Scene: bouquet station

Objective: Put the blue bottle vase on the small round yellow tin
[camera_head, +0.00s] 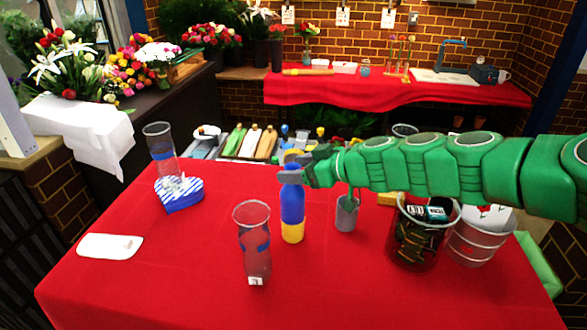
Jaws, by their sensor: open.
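The blue bottle vase (292,205) stands upright near the middle of the red table. Directly below it is the small round yellow tin (292,233), and the bottle's base appears to rest on the tin's top. My gripper (288,172) is at the top of the bottle, reaching in from the right, with its jaws open. The jaws overlap the bottle's neck and hide it. I cannot tell whether a finger touches the glass.
A tall clear vase (255,245) stands close in front-left. A grey cup (346,214) and a dark-filled clear bin (412,243) are to the right. A striped heart box (178,196) and a white pad (110,246) lie left. The front of the red table (180,290) is clear.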

